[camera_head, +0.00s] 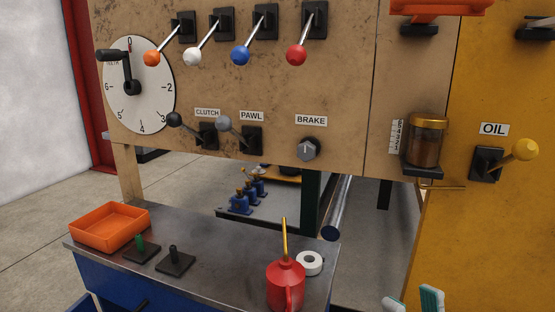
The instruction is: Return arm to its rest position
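The tips of my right gripper (412,301) show at the bottom edge, right of the middle. The two pale fingertips with teal pads stand apart with nothing visible between them. The rest of that gripper and its arm are below the picture. The gripper is right of the metal bench (215,262) and appears clear of the red oil can (286,284). My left gripper and arm are not in view.
The panel above carries levers with coloured knobs, a dial (140,95), a BRAKE knob (309,150) and an oil jar (426,142). A yellow OIL lever (525,149) sticks out at right. An orange tray (109,228) and white tape roll (309,263) rest on the bench.

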